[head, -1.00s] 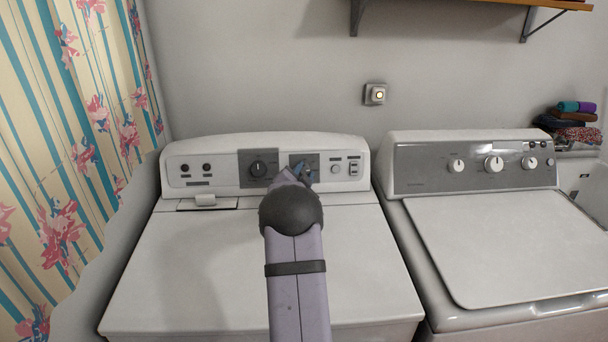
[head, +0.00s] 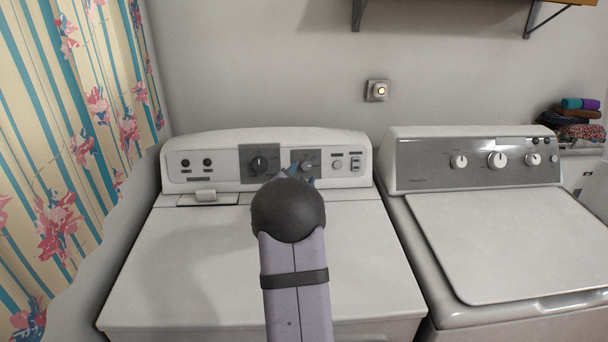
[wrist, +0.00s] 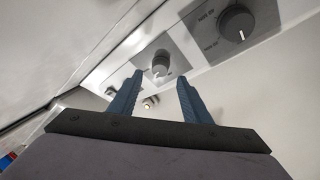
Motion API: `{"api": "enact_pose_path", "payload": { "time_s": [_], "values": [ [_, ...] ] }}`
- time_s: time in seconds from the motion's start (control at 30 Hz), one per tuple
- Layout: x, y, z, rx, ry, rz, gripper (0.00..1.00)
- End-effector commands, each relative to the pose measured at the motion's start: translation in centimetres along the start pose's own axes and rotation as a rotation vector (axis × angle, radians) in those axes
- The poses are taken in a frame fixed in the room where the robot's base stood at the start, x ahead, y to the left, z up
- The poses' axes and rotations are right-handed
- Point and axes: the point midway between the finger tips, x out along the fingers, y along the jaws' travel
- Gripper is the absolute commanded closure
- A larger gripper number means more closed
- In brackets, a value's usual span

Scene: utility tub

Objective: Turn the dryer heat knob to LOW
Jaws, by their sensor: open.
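The dryer (head: 240,240) is the white machine on the left, with a control panel along its back. A small grey knob (head: 307,166) sits on a grey plate right of the panel's middle. In the wrist view this knob (wrist: 160,63) lies ahead between my fingertips, apart from them, its white mark towards the picture's bottom. Its lettering is too small to read. My gripper (head: 299,175) is just in front of and below it, partly hidden by my dark round wrist. In the wrist view my gripper (wrist: 160,80) has two blue fingers spread and empty.
A larger black knob (head: 259,163) is left of the grey one, with small buttons (head: 337,165) and a switch (head: 355,163) to its right. A second machine (head: 480,235) with several knobs stands at right. The dryer top is clear.

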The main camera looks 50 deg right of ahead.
Motion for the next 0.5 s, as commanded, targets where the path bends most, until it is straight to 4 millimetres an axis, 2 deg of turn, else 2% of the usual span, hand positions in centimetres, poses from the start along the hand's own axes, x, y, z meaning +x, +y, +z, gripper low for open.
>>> {"api": "enact_pose_path", "payload": {
  "time_s": [0.2,0.5],
  "values": [
    [-1.5,0.0,0.0,-0.001,0.001,-0.001,0.56],
    [-1.8,0.0,0.0,-0.001,0.0,0.0,0.56]
  ]
}}
